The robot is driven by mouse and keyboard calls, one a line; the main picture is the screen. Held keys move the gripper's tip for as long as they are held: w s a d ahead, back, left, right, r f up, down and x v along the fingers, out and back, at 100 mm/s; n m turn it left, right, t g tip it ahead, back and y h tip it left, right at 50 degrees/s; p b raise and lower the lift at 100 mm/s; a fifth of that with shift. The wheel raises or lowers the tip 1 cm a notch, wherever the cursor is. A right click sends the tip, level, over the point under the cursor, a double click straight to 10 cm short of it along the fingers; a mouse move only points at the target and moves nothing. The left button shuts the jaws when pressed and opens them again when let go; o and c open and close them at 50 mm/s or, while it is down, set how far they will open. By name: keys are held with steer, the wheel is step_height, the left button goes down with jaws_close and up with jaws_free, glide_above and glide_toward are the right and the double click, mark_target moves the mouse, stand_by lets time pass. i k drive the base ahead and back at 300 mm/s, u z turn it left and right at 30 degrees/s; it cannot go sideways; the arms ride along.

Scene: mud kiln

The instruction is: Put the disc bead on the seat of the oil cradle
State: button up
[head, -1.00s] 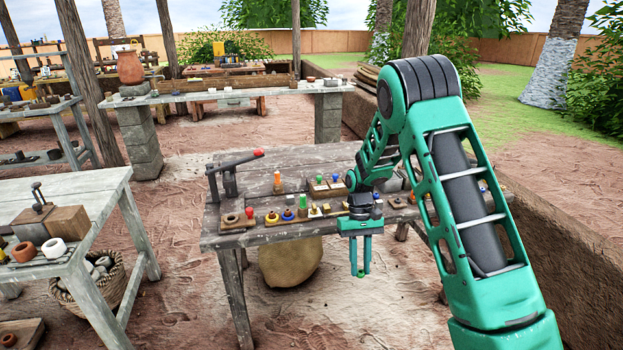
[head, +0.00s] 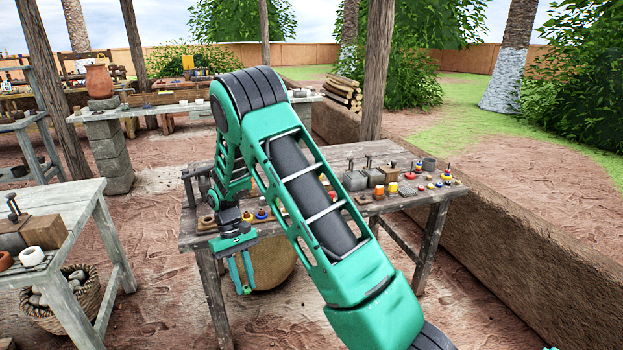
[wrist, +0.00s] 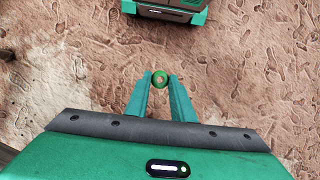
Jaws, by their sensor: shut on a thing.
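A small green round bead (wrist: 160,80), which I take to be the disc bead, sits between the fingertips of my gripper (wrist: 160,84) in the wrist view. A hole or pale mark shows at its middle. In the head view my gripper (head: 242,284) hangs fingers down in front of the near left edge of the wooden table (head: 205,239), over the dirt ground, with the green bead (head: 246,290) at its tips. The gripper is shut on the bead. I cannot single out the oil cradle; my arm hides much of the table's middle.
Small coloured pieces, an orange cylinder (head: 392,188) and a grey mug (head: 429,164) stand on the table's right part. A pale table (head: 85,215) stands at the left, with a basket (head: 68,300) of stones below. A low mud wall (head: 500,230) runs along the right.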

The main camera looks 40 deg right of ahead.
mark_target(373, 173)
steer(key=z, duration=0.1)
steer(key=k, duration=0.8)
steer(key=z, duration=0.55)
steer(key=i, duration=1)
